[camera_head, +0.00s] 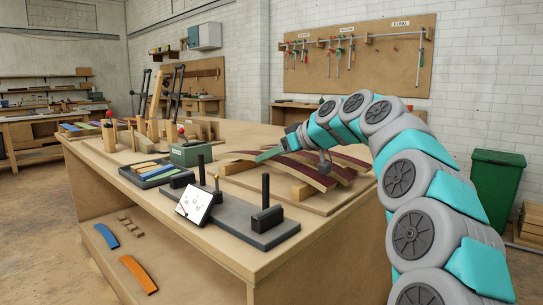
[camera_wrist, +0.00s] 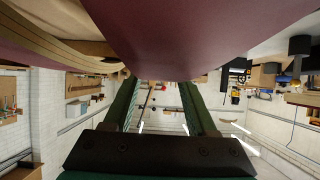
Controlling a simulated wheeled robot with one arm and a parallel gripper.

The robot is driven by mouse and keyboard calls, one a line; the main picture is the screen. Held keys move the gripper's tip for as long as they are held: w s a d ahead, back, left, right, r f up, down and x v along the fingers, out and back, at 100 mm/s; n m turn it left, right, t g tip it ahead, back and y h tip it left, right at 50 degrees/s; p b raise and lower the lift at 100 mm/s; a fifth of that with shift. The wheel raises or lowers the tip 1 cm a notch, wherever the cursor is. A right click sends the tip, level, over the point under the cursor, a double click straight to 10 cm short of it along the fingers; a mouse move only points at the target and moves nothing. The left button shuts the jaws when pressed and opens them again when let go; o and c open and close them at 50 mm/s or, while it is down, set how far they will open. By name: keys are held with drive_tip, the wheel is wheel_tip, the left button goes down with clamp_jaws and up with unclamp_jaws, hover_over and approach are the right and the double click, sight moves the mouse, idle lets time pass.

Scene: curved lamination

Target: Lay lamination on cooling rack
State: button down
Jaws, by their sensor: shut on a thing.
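My gripper (camera_head: 270,154) reaches over the bench from the right, its green fingers at a curved purple-faced lamination (camera_head: 308,172). In the wrist view my gripper (camera_wrist: 157,86) has its two fingers running up to the underside of the purple lamination (camera_wrist: 185,40), which hides the fingertips. It is shut on that lamination. The cooling rack (camera_head: 300,192) is a low wooden board with blocks on the bench's right part. Other curved laminations (camera_head: 350,162) lie there beside the held one; one layered edge (camera_wrist: 60,45) shows at left in the wrist view. I cannot tell whether the held piece touches the rack.
A dark grey plate (camera_head: 240,222) with black uprights and a white tablet (camera_head: 195,204) stand at the bench's front. A green box (camera_head: 192,153) and a tray of coloured strips (camera_head: 152,172) lie left of the rack. A green bin (camera_head: 496,188) stands at right.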

drive_tip(key=shift+f+b, duration=0.35)
drive_tip(key=shift+f, duration=0.05)
drive_tip(key=shift+c, duration=1)
unclamp_jaws()
drive_tip(key=shift+r, duration=0.1)
drive_tip(key=shift+r+p, duration=0.4)
drive_tip(key=shift+p, duration=0.1)
drive_tip(key=shift+s+d+r, duration=0.1)
drive_tip(key=shift+d+r, duration=0.05)
drive_tip(key=shift+d, duration=0.05)
wheel_tip(320, 180, up, 6)
drive_tip(key=f, duration=0.1)
hover_over(305, 170)
drive_tip(key=shift+r, duration=0.25)
